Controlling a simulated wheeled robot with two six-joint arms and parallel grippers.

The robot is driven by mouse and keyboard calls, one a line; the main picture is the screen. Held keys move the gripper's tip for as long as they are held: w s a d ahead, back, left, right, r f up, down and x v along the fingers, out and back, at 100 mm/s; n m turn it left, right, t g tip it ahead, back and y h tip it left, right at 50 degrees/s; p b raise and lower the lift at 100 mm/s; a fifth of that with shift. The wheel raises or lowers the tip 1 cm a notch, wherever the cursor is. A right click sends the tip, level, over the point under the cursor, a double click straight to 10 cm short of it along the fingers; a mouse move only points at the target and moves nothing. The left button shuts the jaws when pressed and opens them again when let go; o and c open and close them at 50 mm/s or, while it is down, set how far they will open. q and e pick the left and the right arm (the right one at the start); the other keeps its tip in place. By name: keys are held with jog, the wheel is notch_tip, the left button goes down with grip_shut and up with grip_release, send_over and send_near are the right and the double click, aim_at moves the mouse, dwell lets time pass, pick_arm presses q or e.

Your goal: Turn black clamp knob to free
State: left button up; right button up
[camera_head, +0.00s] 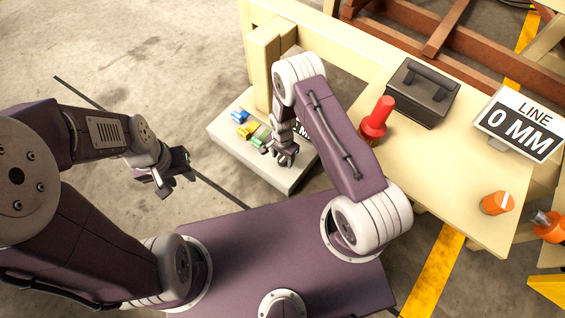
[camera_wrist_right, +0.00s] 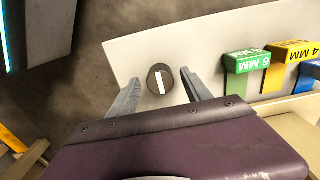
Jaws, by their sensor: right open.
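The black clamp knob (camera_wrist_right: 153,72) shows in the right wrist view as a round dark knob with a white bar that runs nearly upright in the picture. It is at the pale panel (camera_wrist_right: 125,52). My right gripper (camera_head: 281,158) is open over the pale box (camera_head: 228,142). In the right wrist view its two fingers stand on either side of the knob, with a gap showing on both sides. My left gripper (camera_head: 174,186) hangs over the floor left of the box and looks open and empty.
Green (camera_wrist_right: 246,61), yellow (camera_wrist_right: 294,52) and blue labelled blocks stand on the panel beside the knob. The table (camera_head: 440,190) at the right holds a red-topped lamp (camera_head: 376,120), a black case (camera_head: 422,93), a "LINE 0 MM" sign (camera_head: 520,124) and an orange knob (camera_head: 497,203).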

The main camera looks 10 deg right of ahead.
jog(key=shift+f, duration=0.7)
pick_arm(q)
jog(key=shift+f, duration=0.45)
pick_arm(e)
jog(key=shift+r, duration=0.15)
grip_shut()
pick_arm(q)
jog(key=shift+r, duration=0.1)
